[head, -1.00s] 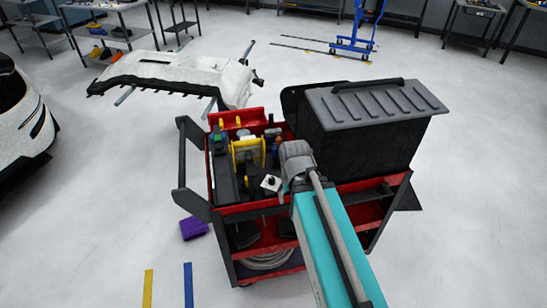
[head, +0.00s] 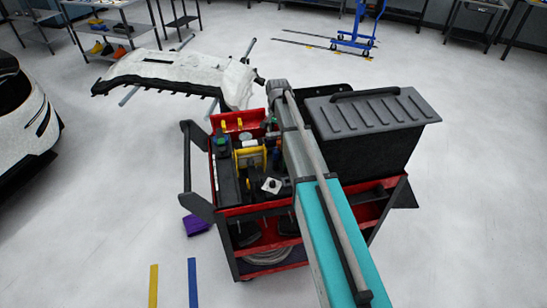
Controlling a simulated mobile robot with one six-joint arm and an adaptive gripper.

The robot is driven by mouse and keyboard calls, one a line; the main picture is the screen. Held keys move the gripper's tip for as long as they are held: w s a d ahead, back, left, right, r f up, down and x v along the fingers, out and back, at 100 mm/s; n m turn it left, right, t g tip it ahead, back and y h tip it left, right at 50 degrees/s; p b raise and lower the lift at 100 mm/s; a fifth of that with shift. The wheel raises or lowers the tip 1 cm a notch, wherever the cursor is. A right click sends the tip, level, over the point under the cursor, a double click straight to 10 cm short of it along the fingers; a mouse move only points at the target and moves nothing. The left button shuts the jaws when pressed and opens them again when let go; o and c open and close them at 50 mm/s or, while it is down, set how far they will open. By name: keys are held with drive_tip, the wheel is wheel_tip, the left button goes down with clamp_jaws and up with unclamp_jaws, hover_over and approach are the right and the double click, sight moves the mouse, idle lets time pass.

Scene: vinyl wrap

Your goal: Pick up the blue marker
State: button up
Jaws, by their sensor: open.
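I cannot make out a blue marker for certain. A small blue item (head: 276,157) stands among the tools in the top tray of the red and black cart (head: 262,209), beside the yellow-framed item, but it is too small to identify. My arm (head: 322,195) reaches from the bottom right over the cart, and its far end is above the back of the tray. My gripper does not show; the arm's end hides that area.
A large black case with a grey ribbed lid (head: 372,107) fills the cart's right side. A black handle (head: 187,165) sticks out left. A purple block (head: 195,225) lies on the floor. A white bumper (head: 180,75) stands behind. A white car (head: 25,115) is at left.

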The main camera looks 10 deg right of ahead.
sight(276, 151)
drive_tip(key=shift+w+r, duration=0.15)
drive_tip(key=shift+w, duration=0.55)
wheel_tip(276, 151, down, 9)
drive_tip(key=b, duration=0.8)
drive_tip(key=shift+r+b, duration=0.2)
drive_tip(key=shift+b, duration=0.1)
drive_tip(key=shift+f, duration=0.15)
drive_tip(key=f+b, duration=0.3)
drive_tip(key=shift+s+a, duration=0.1)
drive_tip(key=shift+s, duration=0.2)
drive_tip(key=shift+f+b, duration=0.95)
drive_tip(key=shift+b, duration=0.15)
